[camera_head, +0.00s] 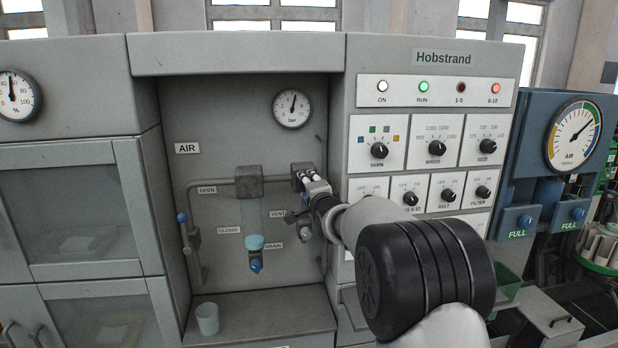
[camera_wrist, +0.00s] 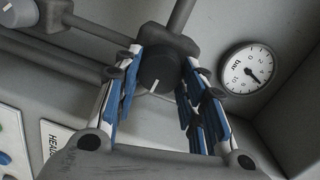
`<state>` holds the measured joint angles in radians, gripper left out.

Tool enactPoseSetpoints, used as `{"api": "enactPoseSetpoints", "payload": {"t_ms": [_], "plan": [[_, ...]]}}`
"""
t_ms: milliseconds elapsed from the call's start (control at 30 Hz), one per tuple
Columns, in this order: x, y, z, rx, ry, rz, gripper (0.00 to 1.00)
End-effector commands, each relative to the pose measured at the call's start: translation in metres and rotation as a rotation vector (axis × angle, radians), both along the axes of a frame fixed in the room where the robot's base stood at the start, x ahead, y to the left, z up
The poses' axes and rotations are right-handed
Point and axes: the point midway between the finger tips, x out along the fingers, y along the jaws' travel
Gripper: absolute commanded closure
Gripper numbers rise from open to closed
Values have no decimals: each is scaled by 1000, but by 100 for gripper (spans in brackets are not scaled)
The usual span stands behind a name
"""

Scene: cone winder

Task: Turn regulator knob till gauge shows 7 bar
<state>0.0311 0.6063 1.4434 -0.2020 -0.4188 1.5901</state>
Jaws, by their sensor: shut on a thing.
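The black regulator knob (camera_wrist: 160,70) with a white pointer line sits between the blue-padded fingers of my gripper (camera_wrist: 160,82) in the wrist view. The fingers are shut on its sides. The pressure gauge (camera_wrist: 247,69), a white dial marked bar, is to the right of the knob. The gauge also shows in the head view (camera_head: 292,108), above the regulator, its needle a little right of straight up, roughly between 5 and 6. In the head view my gripper (camera_head: 309,181) reaches the regulator at the pipe's right end and hides the knob.
An AIR label (camera_head: 187,148) marks the recess. A grey pipe (camera_head: 215,184) leads to the regulator. A filter bowl with a blue drain (camera_head: 255,262) hangs below. A cup (camera_head: 207,318) stands on the ledge. A control panel with knobs (camera_head: 435,150) is right of the recess.

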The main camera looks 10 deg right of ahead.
Motion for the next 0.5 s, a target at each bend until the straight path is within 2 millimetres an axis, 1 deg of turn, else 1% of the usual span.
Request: {"api": "enactPoseSetpoints", "payload": {"t_ms": [33,200,500], "plan": [[0,-1,3,25,-2,-1,86],[0,-1,2,91,-3,-1,86],[0,-1,0,136,-3,0,86]]}}
